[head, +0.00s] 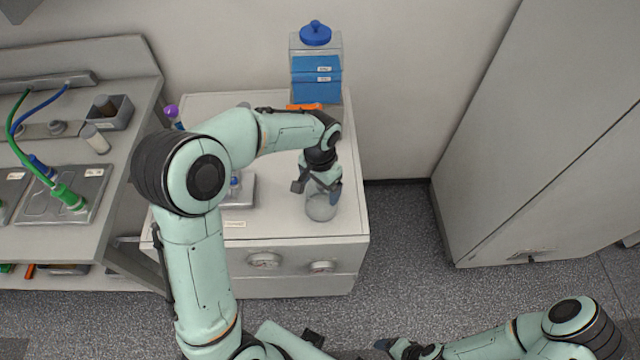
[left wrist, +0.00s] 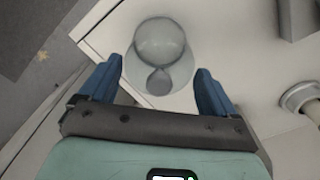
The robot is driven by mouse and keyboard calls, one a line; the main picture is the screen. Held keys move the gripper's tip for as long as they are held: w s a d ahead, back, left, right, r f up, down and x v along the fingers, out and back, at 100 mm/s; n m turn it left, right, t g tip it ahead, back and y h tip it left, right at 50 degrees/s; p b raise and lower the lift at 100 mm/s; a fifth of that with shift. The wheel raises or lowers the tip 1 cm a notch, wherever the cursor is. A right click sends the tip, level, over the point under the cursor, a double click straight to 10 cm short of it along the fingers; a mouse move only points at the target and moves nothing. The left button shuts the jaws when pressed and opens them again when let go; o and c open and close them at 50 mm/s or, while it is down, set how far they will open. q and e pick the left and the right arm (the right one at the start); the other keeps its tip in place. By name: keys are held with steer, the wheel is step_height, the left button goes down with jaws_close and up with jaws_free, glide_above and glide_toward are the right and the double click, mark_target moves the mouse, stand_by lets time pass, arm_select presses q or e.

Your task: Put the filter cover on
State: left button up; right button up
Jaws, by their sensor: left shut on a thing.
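A clear, glassy round vessel, which looks like the cover (head: 321,207), is at the front right of the white cabinet top. My left gripper (head: 318,186) reaches down from above and is shut on it. In the left wrist view the clear cover (left wrist: 160,45) lies between the two blue fingers (left wrist: 158,88), with a small round knob-like part toward the gripper. I cannot tell whether it touches the cabinet top. My right gripper (head: 402,349) is low at the bottom edge, and its fingers are unclear. I cannot make out a filter for certain.
A grey plate device (head: 248,190) is partly hidden behind my left arm. A clear jar with blue boxes (head: 316,78) and blue lid (head: 316,33) stands at the back. A bench (head: 120,180) with hoses is left. The cabinet's front edge (head: 300,241) is close to the cover.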

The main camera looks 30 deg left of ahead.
arm_select(q)
steer(key=o, duration=1.1)
steer(key=shift+f, duration=0.1)
steer(key=shift+s, duration=0.1)
arm_select(e)
steer(key=shift+s, duration=0.1)
arm_select(q)
steer(key=shift+r, duration=0.3)
step_height(320, 180, up, 12)
steer(key=p, duration=0.1)
arm_select(e)
steer(key=shift+w+r, duration=0.85)
steer(key=shift+r, duration=0.1)
arm_select(q)
steer(key=shift+f, duration=0.1)
